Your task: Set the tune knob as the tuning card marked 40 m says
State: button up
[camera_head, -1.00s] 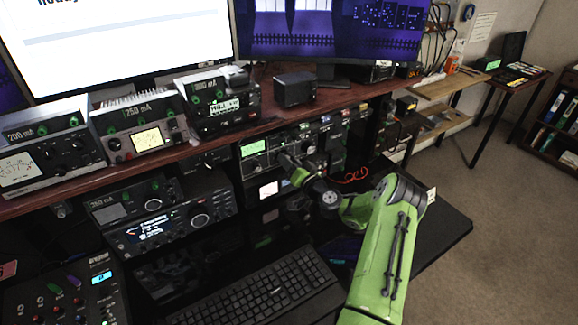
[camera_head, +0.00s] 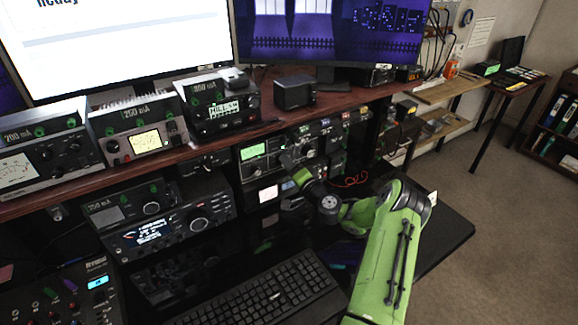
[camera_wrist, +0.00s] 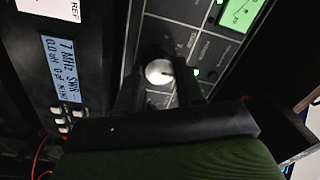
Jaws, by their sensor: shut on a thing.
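The tuner panel (camera_head: 254,168) with a green-lit meter (camera_head: 253,151) is set under the shelf. My gripper (camera_head: 292,160) is at its front, small and dark in the head view. In the wrist view, my gripper (camera_wrist: 160,84) has its two dark fingers on either side of a round pale knob (camera_wrist: 158,72) and is shut on it. The knob's label is too blurred to read, so I cannot tell whether it is the tune knob. The green meter (camera_wrist: 238,14) shows at upper right. I cannot make out a card marked 40 m.
A lit display (camera_wrist: 64,70) reading 7 MHz SWR stands beside the panel in the wrist view. In the head view, a radio (camera_head: 152,236) and a keyboard (camera_head: 265,298) are left of my arm. The shelf (camera_head: 330,96) overhangs the panel. An orange cable (camera_head: 350,181) lies to the right.

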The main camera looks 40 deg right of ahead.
jog(key=o, duration=1)
jog(key=shift+o, duration=0.2)
jog(key=shift+s, duration=0.1)
jog(key=s, duration=1.5)
jog(key=shift+s+a+f+b, duration=0.3)
jog(key=shift+f, duration=0.05)
